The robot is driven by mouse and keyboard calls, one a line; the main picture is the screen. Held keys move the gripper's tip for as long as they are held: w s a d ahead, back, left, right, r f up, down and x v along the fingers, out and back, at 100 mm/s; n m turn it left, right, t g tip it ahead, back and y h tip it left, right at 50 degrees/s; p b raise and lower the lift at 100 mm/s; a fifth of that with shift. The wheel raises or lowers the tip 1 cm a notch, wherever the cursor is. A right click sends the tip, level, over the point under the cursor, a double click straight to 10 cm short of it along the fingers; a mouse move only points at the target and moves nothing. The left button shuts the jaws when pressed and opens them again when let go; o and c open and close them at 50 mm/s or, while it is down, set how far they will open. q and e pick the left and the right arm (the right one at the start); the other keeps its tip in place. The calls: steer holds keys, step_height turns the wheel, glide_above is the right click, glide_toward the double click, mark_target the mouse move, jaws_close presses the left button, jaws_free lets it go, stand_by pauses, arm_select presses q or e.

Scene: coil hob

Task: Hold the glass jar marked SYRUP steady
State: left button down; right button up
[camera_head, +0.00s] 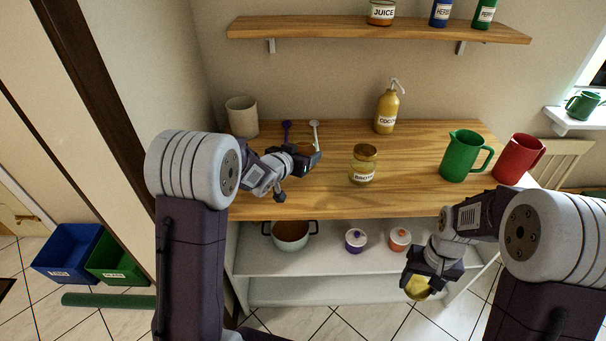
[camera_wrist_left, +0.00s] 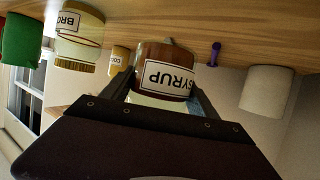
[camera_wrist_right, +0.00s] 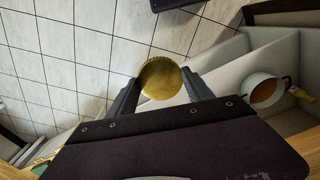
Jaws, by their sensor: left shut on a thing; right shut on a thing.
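The glass jar marked SYRUP (camera_wrist_left: 164,72), with brown contents, is between the fingers of my left gripper (camera_wrist_left: 160,98), which is shut on it. Its label reads upside down in the left wrist view, where the wooden top is uppermost. Its base is at or near the wooden top. Its upper end is hidden by the gripper. In the head view my left gripper (camera_head: 308,158) mostly covers the jar. My right gripper (camera_wrist_right: 160,88) is shut on a round gold lid (camera_wrist_right: 160,77), held in front of the lower shelves; the lid also shows in the head view (camera_head: 417,288).
The BROTH jar (camera_head: 363,166) stands right of my left gripper. A beige cup (camera_head: 242,117), purple and white spoon-like utensils, and a yellow pump bottle (camera_head: 386,110) are behind. A green jug (camera_head: 461,156) and red jug (camera_head: 517,159) stand at right. A pot (camera_head: 290,236) sits below.

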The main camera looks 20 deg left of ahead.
arm_select(q)
steer(key=shift+w+f, duration=0.1)
steer(key=shift+f, duration=0.75)
steer(key=shift+f+b, duration=0.4)
steer(key=shift+f, duration=1.5)
steer(key=shift+f, duration=0.2)
steer(key=shift+c, duration=1.1)
jaws_free()
steer(key=shift+r, duration=0.1)
